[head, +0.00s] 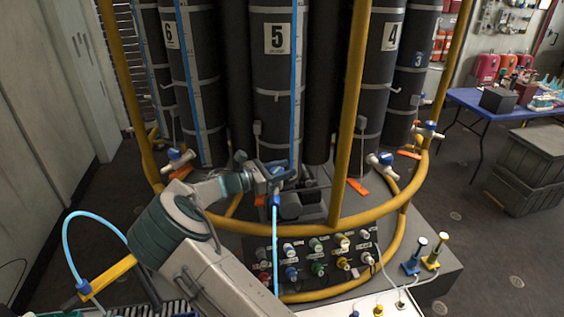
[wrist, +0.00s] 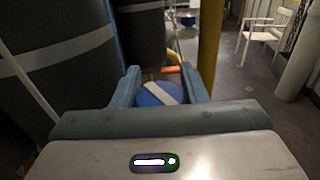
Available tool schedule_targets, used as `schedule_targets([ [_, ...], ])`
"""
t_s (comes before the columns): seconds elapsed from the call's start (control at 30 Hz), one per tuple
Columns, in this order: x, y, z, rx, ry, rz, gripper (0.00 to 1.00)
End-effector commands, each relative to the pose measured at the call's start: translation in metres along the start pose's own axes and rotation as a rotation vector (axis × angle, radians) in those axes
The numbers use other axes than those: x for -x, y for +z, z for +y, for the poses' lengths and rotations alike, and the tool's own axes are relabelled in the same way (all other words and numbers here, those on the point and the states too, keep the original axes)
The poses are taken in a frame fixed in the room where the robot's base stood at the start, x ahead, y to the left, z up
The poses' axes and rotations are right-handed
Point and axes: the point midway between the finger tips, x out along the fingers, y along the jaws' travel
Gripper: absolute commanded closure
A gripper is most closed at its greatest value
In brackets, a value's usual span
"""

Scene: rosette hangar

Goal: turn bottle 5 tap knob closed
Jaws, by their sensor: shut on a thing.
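Bottle 5 (head: 277,100) is a tall dark cylinder with a white "5" label at the middle of the rack in the head view. My gripper (head: 272,172) is at its lower front, and my arm hides most of the tap there. In the wrist view the tap knob (wrist: 158,95) is round and blue with a white bar running slantwise across it. My gripper (wrist: 160,88) has its two blue-grey fingers on either side of the knob, shut on it. The knob's lower part is hidden by the gripper body.
Yellow rails (head: 347,110) ring the rack, one upright just right of bottle 5. Neighbouring taps with blue knobs stand left (head: 175,157) and right (head: 385,158). A connector panel (head: 312,255) lies below. A blue table (head: 490,101) and grey crates (head: 535,155) stand at right.

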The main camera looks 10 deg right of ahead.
Motion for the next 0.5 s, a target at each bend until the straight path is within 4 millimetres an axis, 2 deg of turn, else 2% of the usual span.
schedule_targets([
  [0.5,0.0010,-0.0009,-0.0077,-0.002,-0.464,0.000,0.84],
])
